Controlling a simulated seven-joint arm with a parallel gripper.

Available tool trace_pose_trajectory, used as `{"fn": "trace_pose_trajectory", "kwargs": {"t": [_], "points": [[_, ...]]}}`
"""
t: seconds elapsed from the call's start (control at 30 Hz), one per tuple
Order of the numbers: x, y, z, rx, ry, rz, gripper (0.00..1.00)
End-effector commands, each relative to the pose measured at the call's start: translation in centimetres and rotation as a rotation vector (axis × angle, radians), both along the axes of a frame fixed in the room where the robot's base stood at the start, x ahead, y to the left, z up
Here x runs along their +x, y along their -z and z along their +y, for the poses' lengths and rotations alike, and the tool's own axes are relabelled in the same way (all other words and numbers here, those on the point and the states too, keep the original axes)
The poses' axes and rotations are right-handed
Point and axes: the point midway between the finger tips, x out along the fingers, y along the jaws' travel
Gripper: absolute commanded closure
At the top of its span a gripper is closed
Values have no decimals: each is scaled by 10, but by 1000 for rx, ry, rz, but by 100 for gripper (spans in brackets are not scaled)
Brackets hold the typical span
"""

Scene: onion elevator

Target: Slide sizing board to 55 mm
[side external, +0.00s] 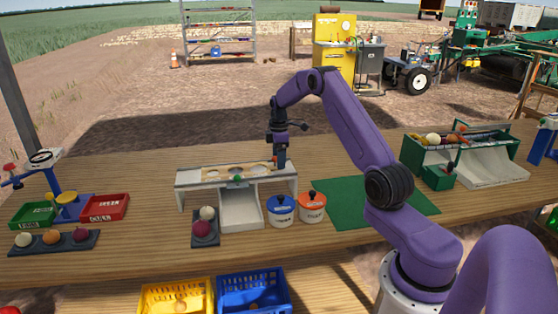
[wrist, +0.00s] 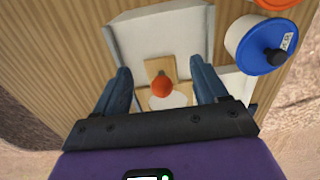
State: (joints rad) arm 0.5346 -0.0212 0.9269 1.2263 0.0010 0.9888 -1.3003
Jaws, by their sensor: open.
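The white sizing stand (side external: 186,180) stands on the wooden table, with round openings along its top and a chute at its front. In the wrist view, an orange-red knob (wrist: 162,87) sits on a tan board (wrist: 153,66) in the stand. My gripper (side external: 280,163) is at the right end of the stand's top. In the wrist view, my gripper (wrist: 161,70) is open, with one blue finger on each side of the knob and visible gaps to it. The size markings cannot be read.
A blue-lidded pot (side external: 281,212) and an orange-lidded pot (side external: 312,207) stand just right of the chute. A dark tray (side external: 205,238) with two onions is left of it. A green mat (side external: 345,200) lies to the right, mostly clear.

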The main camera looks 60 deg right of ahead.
Motion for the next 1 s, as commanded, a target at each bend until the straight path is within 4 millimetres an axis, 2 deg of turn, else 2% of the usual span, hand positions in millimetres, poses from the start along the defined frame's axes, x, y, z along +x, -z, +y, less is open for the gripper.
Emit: {"fn": "trace_pose_trajectory", "kwargs": {"t": [0.6,1.0], "points": [[0,-42,0,-1,0,-2,28],[0,-45,1,-1,-1,-1,28]]}}
